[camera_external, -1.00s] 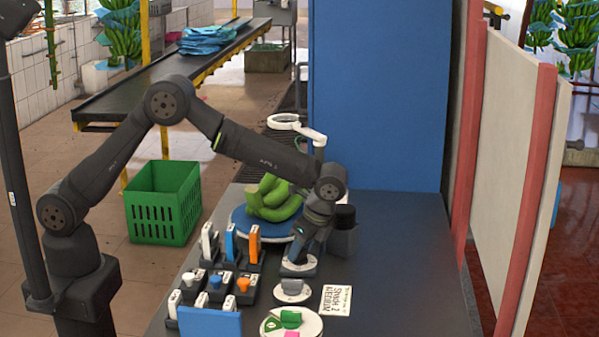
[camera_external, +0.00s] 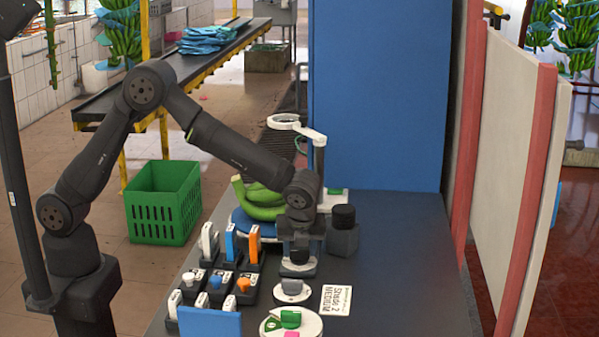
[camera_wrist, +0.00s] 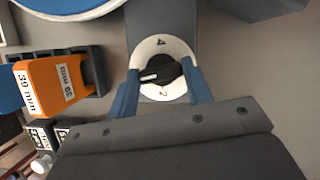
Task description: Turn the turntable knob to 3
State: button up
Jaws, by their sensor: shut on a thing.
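The turntable is a blue disc (camera_external: 243,226) with a bunch of green bananas (camera_external: 258,203) on it, partly hidden behind my arm. Its edge also shows at the top of the wrist view (camera_wrist: 70,12). The turntable knob (camera_wrist: 162,70) is black with a white pointer mark, on a round white dial (camera_wrist: 160,46) with small black marks. The pointer faces left in the wrist view; I cannot read the marks surely. My gripper (camera_wrist: 163,90) has its blue fingers on either side of the knob, shut on it.
Orange, blue and white labelled blocks (camera_external: 253,244) stand left of my gripper. A dark box with a black cylinder (camera_external: 343,228) is close on the right. In front are a second small dial (camera_external: 292,290), a white card (camera_external: 336,299) and a round plate (camera_external: 291,324).

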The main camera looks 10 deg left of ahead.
jog(key=shift+m+h, duration=0.3)
jog(key=shift+m, duration=0.6)
jog(key=o, duration=1)
jog(key=v, duration=1.7)
jog(key=shift+a+r, duration=0.2)
jog(key=shift+r, duration=0.05)
jog(key=x, duration=1.7)
jog(key=shift+d+f, duration=0.15)
jog(key=shift+f, duration=0.15)
